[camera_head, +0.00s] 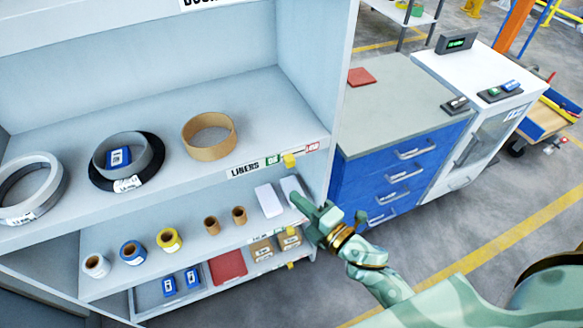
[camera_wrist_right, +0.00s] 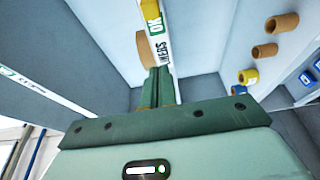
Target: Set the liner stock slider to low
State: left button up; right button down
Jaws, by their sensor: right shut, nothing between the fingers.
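The liner stock slider (camera_head: 289,160) is a small yellow tab on the shelf-edge strip marked LINERS (camera_head: 246,169). It sits between the green OK mark (camera_head: 271,160) and the red section (camera_head: 312,146) at the right end. In the right wrist view, the yellow slider (camera_wrist_right: 150,8) is partly cut off at the top edge, beside the green OK mark. My right gripper (camera_head: 300,203) is shut and empty, below and slightly right of the slider, apart from it in the head view. Its closed fingers (camera_wrist_right: 158,78) point toward the strip in the wrist view. My left gripper is not in view.
The upper shelf holds a cardboard ring (camera_head: 209,137) and other coils. The shelf below holds small rolls (camera_head: 169,240) and white boxes (camera_head: 268,200) close to my gripper. The rack's right side panel (camera_head: 338,80) stands nearby, with a blue drawer cabinet (camera_head: 395,170) beyond it.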

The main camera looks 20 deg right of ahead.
aim_at(289, 161)
jog(key=shift+w, duration=0.1)
jog(key=x, duration=1)
jog(key=shift+w+a, duration=0.1)
jog(key=d, duration=0.3)
jog(key=shift+d, duration=0.35)
jog(key=shift+d+f, duration=0.1)
jog(key=shift+d, duration=0.1)
jog(key=shift+d, duration=0.15)
jog(key=d, duration=0.4)
jog(key=shift+d, duration=0.1)
